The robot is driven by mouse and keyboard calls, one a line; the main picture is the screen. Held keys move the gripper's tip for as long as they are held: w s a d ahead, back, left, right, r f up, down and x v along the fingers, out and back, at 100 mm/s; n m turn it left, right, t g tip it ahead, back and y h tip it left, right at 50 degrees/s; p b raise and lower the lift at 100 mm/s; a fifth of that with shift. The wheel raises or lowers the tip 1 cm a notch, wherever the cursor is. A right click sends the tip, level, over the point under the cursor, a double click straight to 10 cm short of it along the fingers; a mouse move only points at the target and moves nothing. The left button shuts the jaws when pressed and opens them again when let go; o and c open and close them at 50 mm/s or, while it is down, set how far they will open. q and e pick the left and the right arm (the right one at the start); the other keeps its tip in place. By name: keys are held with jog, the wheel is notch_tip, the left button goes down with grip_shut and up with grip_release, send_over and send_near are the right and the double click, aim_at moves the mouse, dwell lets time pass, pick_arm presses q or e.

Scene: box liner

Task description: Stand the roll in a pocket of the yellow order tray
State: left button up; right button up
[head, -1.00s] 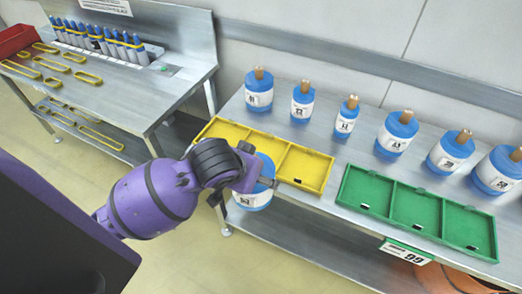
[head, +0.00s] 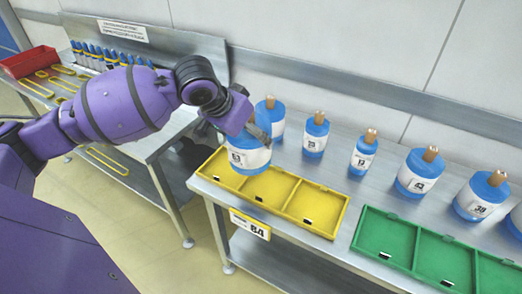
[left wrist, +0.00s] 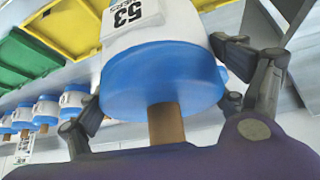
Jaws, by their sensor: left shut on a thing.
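The roll (head: 250,158) is a white cylinder with blue ends and a number label, held by my left gripper (head: 247,132). In the left wrist view the roll (left wrist: 165,75) shows its label, a blue end and a tan core between the two fingers (left wrist: 165,100). The yellow order tray (head: 318,228) has three pockets in a row on the table's front edge. The roll looks upright over the tray's left pocket. I cannot tell how far its lower end is from the pocket floor. My right gripper is not in view.
Several similar rolls (head: 364,152) stand in a row along the back of the table. One (head: 270,116) is close behind my gripper. A green tray (head: 385,238) is right of the yellow one. A second bench (head: 150,135) with small blue bottles stands at the left.

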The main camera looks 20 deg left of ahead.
pick_arm(q)
jog(key=w+a+f, duration=0.3)
jog(key=a+f, duration=0.7)
jog(key=f, duration=0.1)
jog(key=shift+w+a, duration=0.15)
jog(key=shift+w, duration=0.25)
jog(key=shift+f, duration=0.1)
jog(key=o, duration=1.7)
jog(key=shift+s+f, duration=0.1)
jog(key=shift+f, duration=0.15)
jog(key=shift+o, duration=1)
